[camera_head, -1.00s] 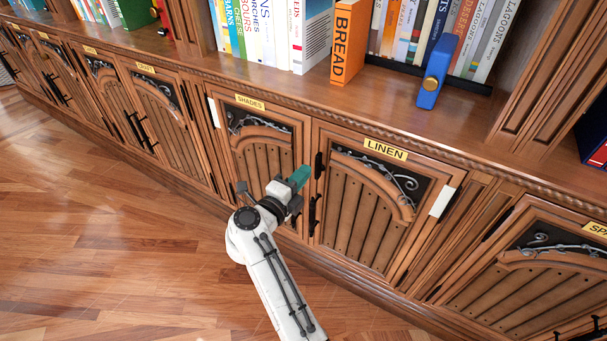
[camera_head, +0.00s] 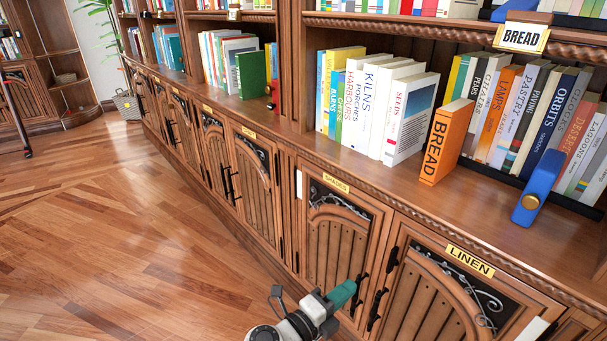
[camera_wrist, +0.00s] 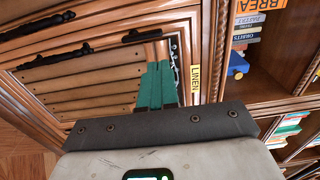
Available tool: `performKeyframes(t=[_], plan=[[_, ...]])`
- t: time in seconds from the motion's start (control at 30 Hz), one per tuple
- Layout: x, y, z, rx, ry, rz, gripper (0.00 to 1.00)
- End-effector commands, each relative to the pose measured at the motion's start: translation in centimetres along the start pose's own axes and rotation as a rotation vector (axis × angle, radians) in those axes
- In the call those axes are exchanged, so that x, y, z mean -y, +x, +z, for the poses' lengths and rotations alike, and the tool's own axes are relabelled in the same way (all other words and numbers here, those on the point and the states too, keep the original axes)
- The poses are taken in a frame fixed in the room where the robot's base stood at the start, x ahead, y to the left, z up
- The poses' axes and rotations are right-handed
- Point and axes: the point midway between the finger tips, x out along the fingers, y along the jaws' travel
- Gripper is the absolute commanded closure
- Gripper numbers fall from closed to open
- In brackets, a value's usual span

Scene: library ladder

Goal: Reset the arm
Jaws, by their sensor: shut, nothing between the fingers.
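My gripper (camera_head: 343,294) is at the bottom of the head view, in front of the cabinet doors below the shelf. Its teal fingers are shut with nothing between them. They point toward the gap between the door labelled SHADES (camera_head: 335,229) and the door labelled LINEN (camera_head: 424,299). In the wrist view, the teal fingers (camera_wrist: 157,88) stand together in front of the LINEN door (camera_wrist: 90,85), near its yellow label. I cannot tell whether the fingertips touch the door. Both doors appear closed.
An orange BREAD book (camera_head: 446,141) stands at the shelf's front edge. A blue bookend (camera_head: 538,188) stands to its right by a row of books. Black door handles (camera_head: 376,308) stick out near my gripper. The wooden floor (camera_head: 110,230) at left is clear.

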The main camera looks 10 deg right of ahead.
Motion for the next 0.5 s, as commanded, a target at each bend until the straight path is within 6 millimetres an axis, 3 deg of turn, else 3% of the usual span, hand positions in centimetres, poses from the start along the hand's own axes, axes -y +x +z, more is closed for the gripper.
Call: performKeyframes(t=[0.17, 0.3, 0.5], plan=[[2.2, 2.4, 0.3, 0.093, -0.012, -0.119, 1.00], [5.8, 4.7, 1.2, 0.281, -0.074, -0.318, 1.00], [8.8, 4.8, 2.2, 0.589, -0.269, -0.567, 1.00]])
